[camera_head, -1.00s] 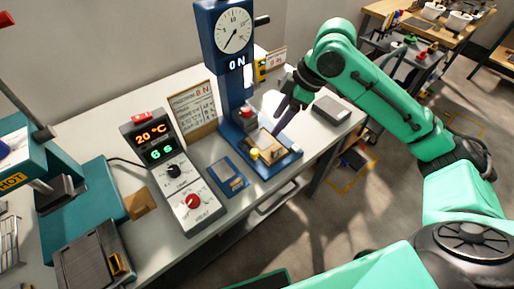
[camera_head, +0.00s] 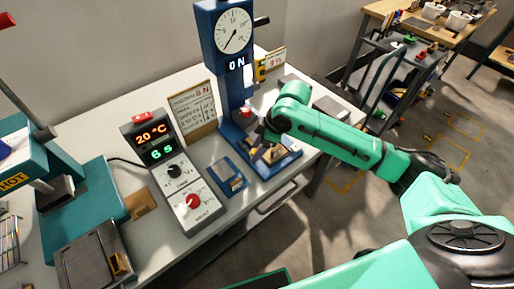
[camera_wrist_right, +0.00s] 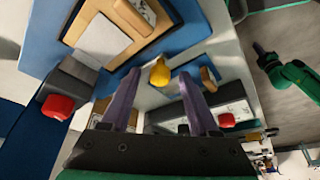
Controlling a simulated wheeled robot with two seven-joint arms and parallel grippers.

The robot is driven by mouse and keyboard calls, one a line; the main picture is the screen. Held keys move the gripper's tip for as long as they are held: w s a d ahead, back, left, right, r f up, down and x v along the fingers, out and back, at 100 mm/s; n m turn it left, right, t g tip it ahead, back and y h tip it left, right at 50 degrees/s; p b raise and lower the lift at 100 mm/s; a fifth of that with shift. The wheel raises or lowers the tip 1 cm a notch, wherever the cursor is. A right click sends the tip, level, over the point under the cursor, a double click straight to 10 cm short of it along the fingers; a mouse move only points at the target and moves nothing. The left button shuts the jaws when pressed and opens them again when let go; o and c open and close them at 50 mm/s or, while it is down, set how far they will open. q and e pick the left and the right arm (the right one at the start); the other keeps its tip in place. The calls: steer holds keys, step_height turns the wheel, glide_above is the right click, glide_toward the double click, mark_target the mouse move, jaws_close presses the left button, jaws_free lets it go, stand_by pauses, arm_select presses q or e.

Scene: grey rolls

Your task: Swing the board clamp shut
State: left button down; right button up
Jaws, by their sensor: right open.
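The blue test stand (camera_head: 232,100) has a dial, a display and a blue base. On its base lies a tan board (camera_head: 277,154) in a dark frame, partly hidden by my right gripper (camera_head: 262,143). The right wrist view shows the tan board (camera_wrist_right: 135,43) with a pale block (camera_wrist_right: 103,40) on it. A yellow knob (camera_wrist_right: 159,74), probably the clamp's handle, appears between the purple fingers of my right gripper (camera_wrist_right: 159,95), which are apart and empty. I cannot tell whether they touch the knob, nor how far the clamp is swung. My left gripper is out of view.
A teal press (camera_head: 85,205) is further left. A grey box (camera_head: 330,105) lies at the table's right end.

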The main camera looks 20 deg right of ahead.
jaws_close()
steer(key=shift+s+a+r+m+p, duration=0.1)
steer(key=shift+a+r+m+p, duration=0.25)
steer(key=shift+p, duration=0.45)
steer(key=a+m+p, duration=0.1)
steer(key=m+p, duration=0.1)
steer(key=a+m+t+h+p, duration=0.1)
steer(key=m+p, duration=0.1)
steer(key=p, duration=0.1)
steer(key=a+m+t+p, duration=0.1)
steer(key=m+p, duration=0.1)
steer(key=p, duration=0.1)
steer(key=shift+s+m+h, duration=0.25)
steer(key=shift+h, duration=0.15)
steer(key=a+m+p, duration=0.1)
steer(key=m+h+p, duration=0.1)
steer(key=m+p, duration=0.1)
steer(key=shift+w+a+f+m+t, duration=0.1)
steer(key=shift+w+a+m+t, duration=0.2)
steer(key=shift+a, duration=0.05)
steer(key=shift+w+a+f+m+h+p, duration=0.1)
steer(key=shift+w+a+m+h+p, duration=0.15)
steer(key=shift+m, duration=0.35)
steer(key=shift+w+a+m+h+p, duration=0.1)
steer(key=shift+a+m+h, duration=0.15)
steer(key=shift+m, duration=0.35)
steer(key=shift+w+a+m+h, duration=0.3)
steer(key=shift+w+m+h, duration=0.1)
steer(key=shift+m, duration=0.5)
